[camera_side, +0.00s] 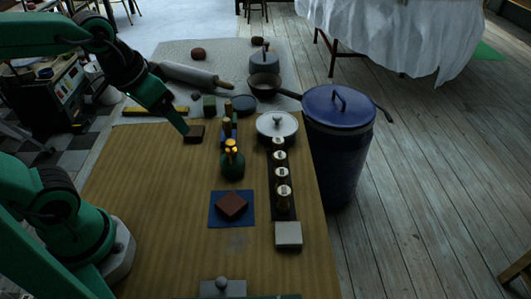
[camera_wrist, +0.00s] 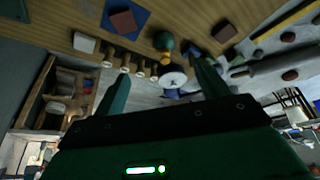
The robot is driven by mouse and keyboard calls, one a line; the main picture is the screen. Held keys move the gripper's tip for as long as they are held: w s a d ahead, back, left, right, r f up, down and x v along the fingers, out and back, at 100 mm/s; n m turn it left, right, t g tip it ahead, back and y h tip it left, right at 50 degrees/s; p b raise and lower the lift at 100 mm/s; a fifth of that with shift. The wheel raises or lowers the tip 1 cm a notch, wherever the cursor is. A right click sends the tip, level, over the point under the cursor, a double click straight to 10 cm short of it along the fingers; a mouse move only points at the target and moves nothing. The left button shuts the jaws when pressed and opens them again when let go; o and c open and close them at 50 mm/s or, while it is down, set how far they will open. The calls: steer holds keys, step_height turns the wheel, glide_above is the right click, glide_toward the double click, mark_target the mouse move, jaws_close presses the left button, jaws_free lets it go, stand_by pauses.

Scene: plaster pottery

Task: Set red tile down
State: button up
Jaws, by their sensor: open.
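A reddish-brown tile (camera_side: 231,205) lies turned at an angle on a blue square mat (camera_side: 216,221) on the wooden table. The wrist view also shows this tile (camera_wrist: 122,21) on the blue mat (camera_wrist: 139,17). A second dark reddish-brown block (camera_side: 194,134) lies near the table's far left part, and it shows in the wrist view (camera_wrist: 223,33) too. My gripper (camera_side: 184,129) is by that second block in the side view. In the wrist view my gripper (camera_wrist: 162,68) has its fingers apart with no tile held between them.
A green vase (camera_side: 233,163) stands beyond the mat. Several small jars (camera_side: 283,192) line a dark strip on the right, with a pale block (camera_side: 288,233) in front. A lidded white pot (camera_side: 277,127) and blue bin (camera_side: 339,107) stand farther right. The left of the table is clear.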

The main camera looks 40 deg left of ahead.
steer(key=shift+s+a+r+t, duration=0.3)
steer(key=shift+s+a+r, duration=0.05)
steer(key=shift+s+a, duration=0.2)
steer(key=shift+s+a+r+t, duration=0.3)
steer(key=shift+s+a+r, duration=0.1)
steer(key=shift+s, duration=0.15)
steer(key=shift+c, duration=0.2)
stand_by(0.4)
